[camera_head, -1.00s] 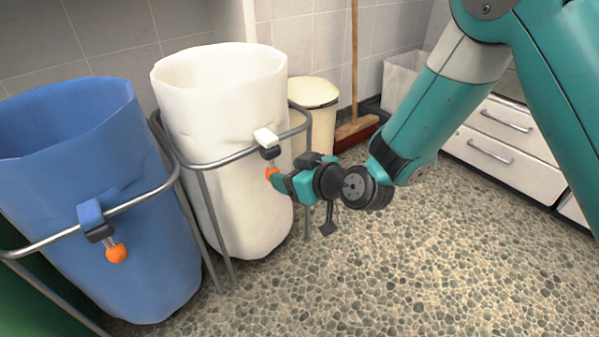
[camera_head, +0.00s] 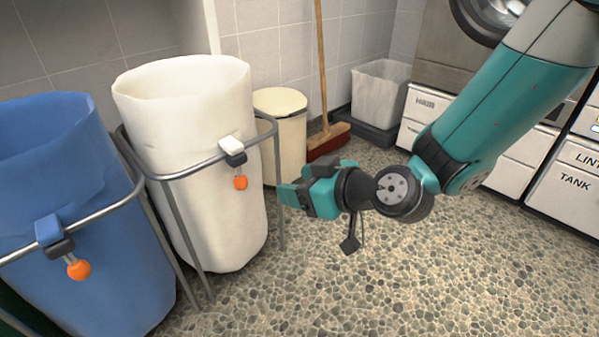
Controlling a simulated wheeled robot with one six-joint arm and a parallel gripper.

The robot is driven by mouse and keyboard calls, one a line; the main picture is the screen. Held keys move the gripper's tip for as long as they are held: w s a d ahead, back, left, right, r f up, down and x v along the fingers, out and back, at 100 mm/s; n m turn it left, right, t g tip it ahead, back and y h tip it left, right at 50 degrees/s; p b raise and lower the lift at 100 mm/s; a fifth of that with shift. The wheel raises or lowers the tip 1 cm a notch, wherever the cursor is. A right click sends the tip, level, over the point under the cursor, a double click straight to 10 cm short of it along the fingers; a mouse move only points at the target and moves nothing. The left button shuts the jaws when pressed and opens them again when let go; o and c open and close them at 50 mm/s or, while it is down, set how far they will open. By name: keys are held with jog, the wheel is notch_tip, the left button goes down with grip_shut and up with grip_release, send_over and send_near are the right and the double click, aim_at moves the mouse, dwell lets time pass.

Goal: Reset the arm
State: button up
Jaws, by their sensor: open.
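My gripper (camera_head: 284,196) is at the middle of the head view, on the end of my teal arm, in front of the floor and just right of the white bag. It points left and is apart from the orange ball (camera_head: 240,183) that hangs from the clip (camera_head: 232,149) on the white bag's frame. The jaws are open and I see nothing held between them. The arm reaches in from the upper right, with its elbow end out of the frame.
A white bag (camera_head: 190,110) and a blue bag (camera_head: 60,170) stand in metal frames at left. A cream bin (camera_head: 280,105), a broom (camera_head: 322,75) and a clear-lined bin (camera_head: 380,95) stand behind. White drawers (camera_head: 510,175) line the right. The pebbled floor (camera_head: 400,285) is clear in front.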

jog(key=s+d+r+g+h+p, duration=0.1)
jog(key=s+d+r+g+p, duration=0.15)
jog(key=r, duration=0.35)
jog(key=s+d+r+g+p, duration=0.1)
jog(key=s+r+p, duration=0.25)
jog(key=r, duration=0.25)
jog(key=s+d+r+m+g+h+p, duration=0.4)
jog(key=s+d+r+h+p, duration=0.2)
jog(key=s+d+r+p, duration=0.6)
notch_tip(320, 180, up, 38)
jog(key=s+d+p, duration=0.1)
jog(key=p, duration=3.3)
jog(key=shift+s+p, duration=0.3)
jog(key=shift+p, duration=0.1)
jog(key=shift+f, duration=0.15)
